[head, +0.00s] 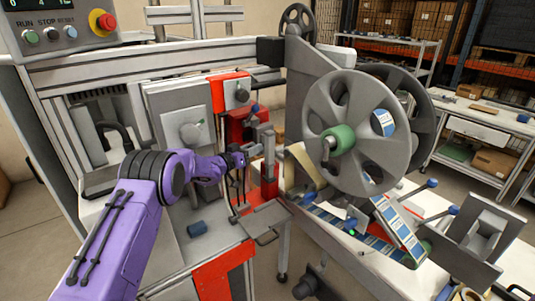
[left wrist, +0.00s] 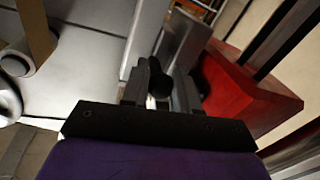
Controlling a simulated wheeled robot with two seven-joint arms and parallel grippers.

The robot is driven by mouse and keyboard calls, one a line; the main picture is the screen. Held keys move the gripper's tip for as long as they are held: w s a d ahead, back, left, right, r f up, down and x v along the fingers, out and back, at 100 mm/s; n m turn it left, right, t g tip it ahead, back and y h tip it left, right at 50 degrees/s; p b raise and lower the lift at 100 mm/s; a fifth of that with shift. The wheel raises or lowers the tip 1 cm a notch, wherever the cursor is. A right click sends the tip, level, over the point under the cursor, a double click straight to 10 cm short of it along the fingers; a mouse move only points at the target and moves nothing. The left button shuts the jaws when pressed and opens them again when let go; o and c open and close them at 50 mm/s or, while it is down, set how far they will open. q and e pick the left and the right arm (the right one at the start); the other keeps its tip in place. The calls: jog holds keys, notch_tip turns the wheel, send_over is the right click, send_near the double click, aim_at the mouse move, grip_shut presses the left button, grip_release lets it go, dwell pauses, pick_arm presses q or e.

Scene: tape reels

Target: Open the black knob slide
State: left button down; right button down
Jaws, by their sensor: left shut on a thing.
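My left gripper (head: 243,158), on the purple arm, reaches the red and grey slide assembly (head: 270,158) left of the big reel. In the left wrist view a black knob (left wrist: 157,80) sits between the two fingers of my left gripper (left wrist: 158,95). The gripper is shut on this knob. In the head view the knob is too small and covered by the gripper to make out. A grey metal plate and a red block (left wrist: 250,105) lie just beyond the fingers. My right gripper is in neither view.
A large grey reel (head: 355,110) with a green hub stands right of the gripper. A label strip (head: 400,232) runs below it. A red emergency button (head: 103,21) is on the panel at upper left.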

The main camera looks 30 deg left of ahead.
pick_arm(q)
jog(key=shift+a, duration=0.1)
jog(key=c, duration=0.9)
grip_release()
jog(key=shift+r, duration=0.1)
jog(key=shift+s, duration=0.25)
jog(key=b+v, duration=0.2)
jog(key=v, duration=0.5)
